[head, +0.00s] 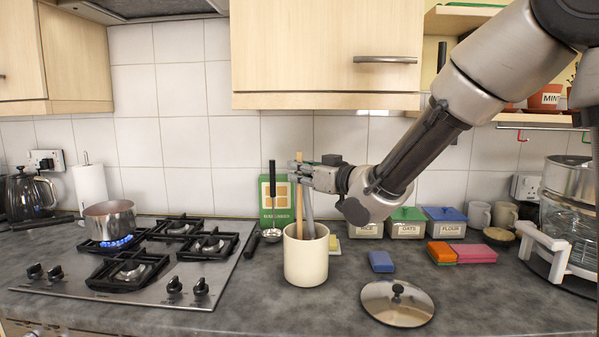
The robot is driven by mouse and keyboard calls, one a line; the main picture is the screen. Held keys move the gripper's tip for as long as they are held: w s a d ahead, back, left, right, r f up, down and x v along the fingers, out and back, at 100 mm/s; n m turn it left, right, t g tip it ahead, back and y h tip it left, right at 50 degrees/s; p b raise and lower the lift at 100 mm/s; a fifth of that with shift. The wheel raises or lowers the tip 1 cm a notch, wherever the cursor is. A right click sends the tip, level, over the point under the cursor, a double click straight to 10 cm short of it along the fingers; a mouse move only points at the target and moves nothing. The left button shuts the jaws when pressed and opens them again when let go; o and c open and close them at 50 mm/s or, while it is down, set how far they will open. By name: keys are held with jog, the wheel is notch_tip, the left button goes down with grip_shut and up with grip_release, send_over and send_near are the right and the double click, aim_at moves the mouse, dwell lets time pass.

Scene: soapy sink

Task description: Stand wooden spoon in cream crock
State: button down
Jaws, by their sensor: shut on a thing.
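The cream crock (306,262) stands upright on the grey worktop, right of the hob. The wooden spoon (299,213) is upright, its lower end inside the crock's mouth and hidden by the wall. My gripper (297,172) comes in from the right above the crock and is shut on the spoon's handle near its upper part. A grey, slightly slanted piece (309,212) shows right beside the spoon at the mouth; I cannot tell whether it is another utensil. Whether the spoon touches the crock's bottom is hidden.
A black-handled ladle (272,200) and a green box (282,204) are behind the crock. A pot lid (397,303) and blue sponge (381,261) lie to the right. A pan (109,220) sits over a lit blue flame at left. Lidded tins (407,222) stand behind.

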aim_at(299, 186)
jog(key=shift+f, duration=0.1)
jog(key=shift+f, duration=1.8)
jog(key=c, duration=1.4)
grip_release()
jog(key=shift+c, duration=0.2)
jog(key=o, duration=1.2)
